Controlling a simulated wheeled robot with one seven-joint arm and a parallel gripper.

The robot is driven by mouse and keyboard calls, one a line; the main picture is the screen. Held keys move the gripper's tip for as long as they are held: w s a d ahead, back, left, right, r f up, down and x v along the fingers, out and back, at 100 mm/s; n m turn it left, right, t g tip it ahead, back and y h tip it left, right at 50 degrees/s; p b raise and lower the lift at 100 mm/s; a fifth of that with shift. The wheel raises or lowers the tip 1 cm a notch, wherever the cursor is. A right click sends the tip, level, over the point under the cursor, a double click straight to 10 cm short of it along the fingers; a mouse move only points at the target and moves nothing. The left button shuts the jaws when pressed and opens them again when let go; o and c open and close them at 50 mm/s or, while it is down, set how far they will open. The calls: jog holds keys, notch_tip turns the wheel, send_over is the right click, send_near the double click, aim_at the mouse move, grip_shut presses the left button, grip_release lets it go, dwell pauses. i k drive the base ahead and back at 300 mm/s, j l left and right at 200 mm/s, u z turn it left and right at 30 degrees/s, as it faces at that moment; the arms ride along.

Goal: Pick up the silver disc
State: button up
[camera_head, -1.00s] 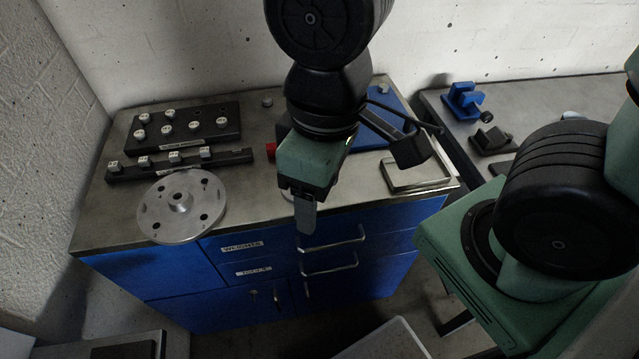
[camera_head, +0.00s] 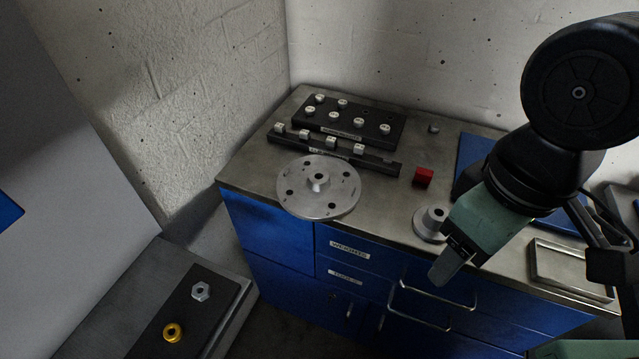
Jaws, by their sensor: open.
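The silver disc (camera_head: 335,194) lies flat near the front left of the steel-topped blue cabinet (camera_head: 240,170). It has a raised hub with a hole in the middle and several dark holes around it. Its front edge reaches the cabinet's front edge. My gripper (camera_head: 446,272) is to the right of the disc, apart from it, pointing down in front of the cabinet's front edge. It is open, with nothing seen in it; the finger shows nearly edge-on.
Behind the disc are a black rail (camera_head: 380,160) and a black block (camera_head: 365,132) with small weights. A red block (camera_head: 423,177), a grey flanged piece (camera_head: 428,226) and a metal tray (camera_head: 590,282) are to the right. A lower bench (camera_head: 110,300) holds a silver nut (camera_head: 201,291) and a yellow ring (camera_head: 172,332).

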aim_at(317, 188)
jog(key=i+j+u, duration=0.15)
jog(key=u, duration=0.3)
jog(key=i+j+u, duration=0.15)
jog(key=u, duration=0.3)
